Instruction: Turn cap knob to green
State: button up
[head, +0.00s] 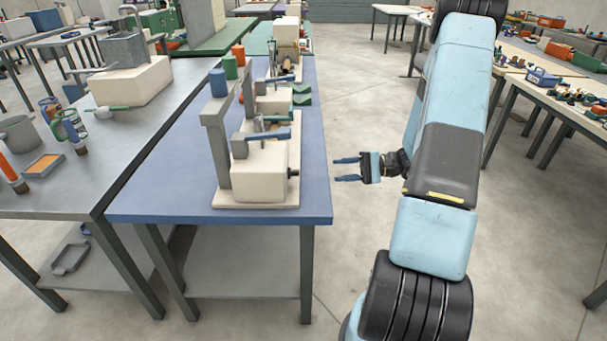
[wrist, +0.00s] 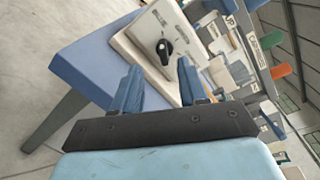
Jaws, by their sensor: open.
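A black rotary knob (wrist: 165,48) sits on the pale front panel (wrist: 150,38) of a cream machine in the wrist view, with small dark lettering around it. The lettering is too small to read surely, and I see no green mark beside the knob. In the head view the cream machine block (head: 262,170) stands at the blue table's near end, and the knob (head: 293,173) sticks out from its right side. My gripper (head: 338,169) is open and empty, to the right of the knob and apart from it. Its two blue fingers (wrist: 160,68) point toward the panel in the wrist view.
The blue table (head: 170,195) carries more machines behind this one, with grey posts and green, blue and orange cylinders. A grey table (head: 60,195) stands at the left. The floor (head: 350,110) between the blue table and my arm is clear.

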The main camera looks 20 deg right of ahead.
aim_at(294, 173)
jog(key=shift+m+t, duration=0.5)
jog(key=shift+t, duration=0.4)
jog(key=x, duration=0.4)
jog(key=f+x, duration=0.1)
jog(key=x, duration=0.7)
jog(key=shift+w+a+f, duration=0.1)
jog(key=shift+w+f, duration=0.3)
jog(key=shift+w, duration=0.1)
jog(key=shift+c, duration=0.4)
grip_shut()
jog(key=shift+d+f, duration=0.1)
jog(key=shift+d, duration=0.2)
jog(key=shift+a, duration=0.2)
